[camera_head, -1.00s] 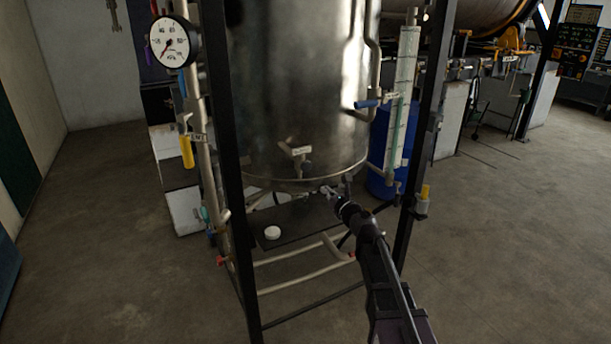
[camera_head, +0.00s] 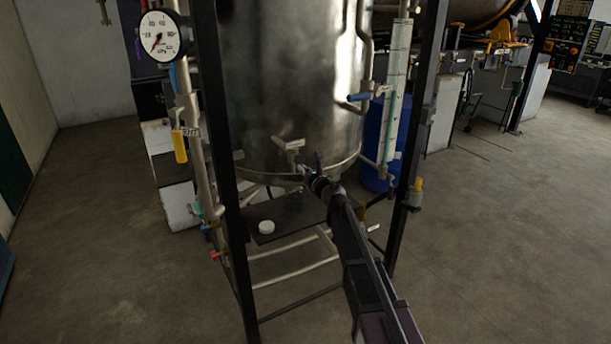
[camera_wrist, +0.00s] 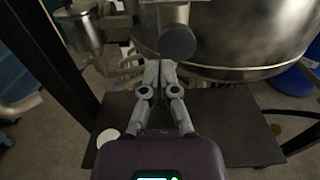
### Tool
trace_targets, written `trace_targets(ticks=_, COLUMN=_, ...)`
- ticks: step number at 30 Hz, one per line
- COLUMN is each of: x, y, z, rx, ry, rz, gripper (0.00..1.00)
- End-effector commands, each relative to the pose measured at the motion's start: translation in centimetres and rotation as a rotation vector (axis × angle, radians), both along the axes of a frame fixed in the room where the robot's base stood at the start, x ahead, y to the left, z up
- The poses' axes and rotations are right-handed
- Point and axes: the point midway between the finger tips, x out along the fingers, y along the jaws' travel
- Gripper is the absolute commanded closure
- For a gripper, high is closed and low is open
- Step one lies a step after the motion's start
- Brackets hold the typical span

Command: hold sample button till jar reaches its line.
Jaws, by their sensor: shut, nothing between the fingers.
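My gripper (camera_head: 308,170) is shut and empty, at the lower front of the steel tank (camera_head: 290,70). In the wrist view its fingertips (camera_wrist: 159,68) are together. A round dark grey knob (camera_wrist: 177,42), possibly the sample button, shows just beyond and slightly right of the tips; I cannot tell whether they touch it. A white round lid-like piece (camera_head: 266,227) lies on the dark shelf (camera_head: 290,220) under the tank. I cannot make out a jar or its line.
Black frame posts (camera_head: 222,170) flank the tank. A pressure gauge (camera_head: 162,36) and a pipe with a yellow handle (camera_head: 180,146) are at left. A sight tube (camera_head: 396,90), a blue-handled valve (camera_head: 358,97) and a blue drum (camera_head: 376,150) are at right. Floor at right is open.

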Motion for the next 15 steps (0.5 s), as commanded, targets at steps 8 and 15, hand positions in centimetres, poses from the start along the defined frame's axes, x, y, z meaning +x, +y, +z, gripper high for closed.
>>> trace_targets(ticks=8, x=2.1, y=1.4, z=0.0, rx=0.000, ry=0.000, rz=0.000, gripper=1.00)
trace_targets(ticks=15, x=2.2, y=1.6, z=0.0, rx=0.000, ry=0.000, rz=0.000, gripper=1.00)
